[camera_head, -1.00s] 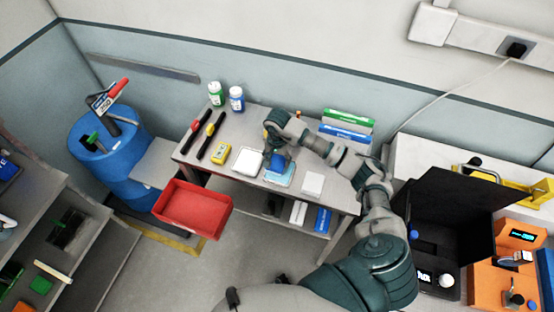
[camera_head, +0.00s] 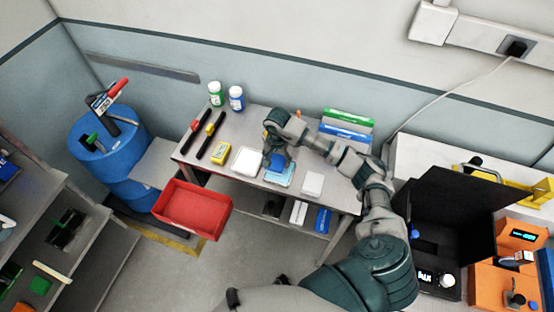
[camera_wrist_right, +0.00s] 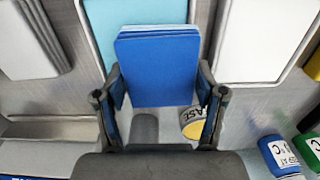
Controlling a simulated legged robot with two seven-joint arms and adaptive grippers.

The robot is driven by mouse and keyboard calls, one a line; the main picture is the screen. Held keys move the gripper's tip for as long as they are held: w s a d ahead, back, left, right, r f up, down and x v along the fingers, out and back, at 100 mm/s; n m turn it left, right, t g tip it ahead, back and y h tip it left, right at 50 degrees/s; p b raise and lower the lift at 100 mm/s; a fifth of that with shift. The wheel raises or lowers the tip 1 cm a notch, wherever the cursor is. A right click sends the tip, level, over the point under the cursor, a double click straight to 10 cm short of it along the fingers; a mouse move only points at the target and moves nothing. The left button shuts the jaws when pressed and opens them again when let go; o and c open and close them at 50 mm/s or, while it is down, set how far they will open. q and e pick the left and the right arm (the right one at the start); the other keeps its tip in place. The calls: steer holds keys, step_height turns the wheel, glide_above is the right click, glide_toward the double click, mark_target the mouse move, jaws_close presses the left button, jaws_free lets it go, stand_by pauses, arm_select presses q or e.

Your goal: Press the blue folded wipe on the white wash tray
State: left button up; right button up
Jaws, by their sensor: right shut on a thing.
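The blue folded wipe (camera_wrist_right: 158,70) is a layered, upright-looking pad between the fingers of my right gripper (camera_wrist_right: 160,95). In the head view the right gripper (camera_head: 276,155) is shut on the blue wipe (camera_head: 279,163) above a light blue pad in a pale tray (camera_head: 280,179). I cannot tell whether the wipe touches that pad. The white wash tray (camera_head: 247,162) lies flat and empty just left of the gripper; a white tray also shows at the right in the wrist view (camera_wrist_right: 262,40). My left gripper is not in view.
A yellow device (camera_head: 220,152), two black tools (camera_head: 203,136) and two bottles (camera_head: 226,97) are on the table left of the trays. A white stack (camera_head: 313,183) lies to the right. Green and blue boxes (camera_head: 346,126) stand behind. A red bin (camera_head: 192,208) is in front.

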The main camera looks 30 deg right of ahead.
steer(key=shift+s+f, duration=0.15)
steer(key=shift+f, duration=0.05)
steer(key=shift+r+p, duration=1)
steer(key=shift+r, duration=1.05)
steer(key=shift+r+p, duration=0.7)
steer(key=shift+r, duration=0.85)
